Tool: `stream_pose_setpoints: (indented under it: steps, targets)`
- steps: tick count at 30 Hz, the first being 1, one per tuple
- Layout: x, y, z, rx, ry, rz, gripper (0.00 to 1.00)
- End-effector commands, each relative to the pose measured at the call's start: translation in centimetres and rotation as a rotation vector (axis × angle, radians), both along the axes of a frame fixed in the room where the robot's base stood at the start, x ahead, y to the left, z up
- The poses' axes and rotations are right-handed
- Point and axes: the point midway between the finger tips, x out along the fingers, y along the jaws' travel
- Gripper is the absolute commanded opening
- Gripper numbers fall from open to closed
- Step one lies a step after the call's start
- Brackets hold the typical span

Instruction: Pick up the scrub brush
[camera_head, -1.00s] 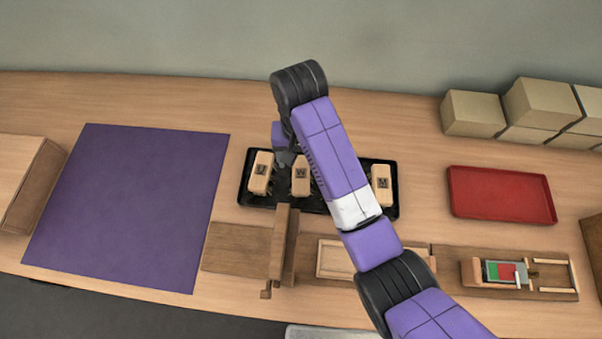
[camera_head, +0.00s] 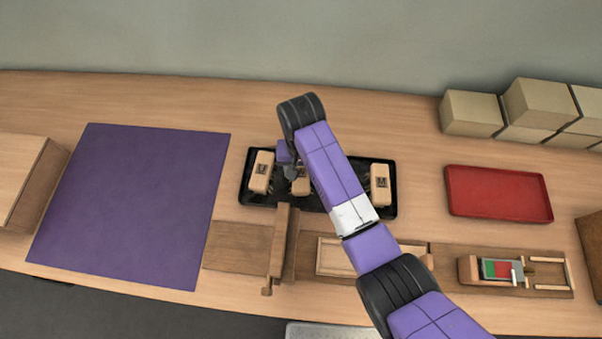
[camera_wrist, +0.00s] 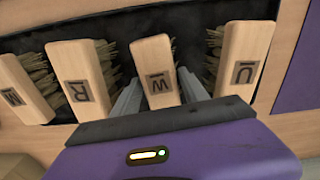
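Several scrub brushes with tan wooden blocks and bristles lie in a black tray (camera_head: 322,204). The wrist view shows blocks marked U (camera_wrist: 245,60), W (camera_wrist: 158,68), R (camera_wrist: 80,78) and M (camera_wrist: 22,90). In the head view the U brush (camera_head: 261,172) is at the left and the M brush (camera_head: 380,184) at the right; my arm hides the R brush and part of the W brush (camera_head: 301,187). My gripper (camera_head: 291,173) is over the W brush. In the wrist view its grey fingers (camera_wrist: 158,80) are apart, one on each side of the W block; contact cannot be told.
A purple mat (camera_head: 130,205) lies left of the tray and a red tray (camera_head: 498,193) lies to the right. Wooden fixtures (camera_head: 283,245) run along the front. Boxes (camera_head: 540,104) stand at the back right. Neighbouring brushes are close to my fingers.

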Motion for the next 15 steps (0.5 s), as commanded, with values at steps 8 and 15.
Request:
stream_pose_setpoints:
  steps: [8, 15]
  targets:
    - [0.03, 0.01, 0.06, 0.000, -0.001, 0.000, 0.00]
    - [0.05, 0.00, 0.15, 0.000, -0.001, 0.000, 0.00]
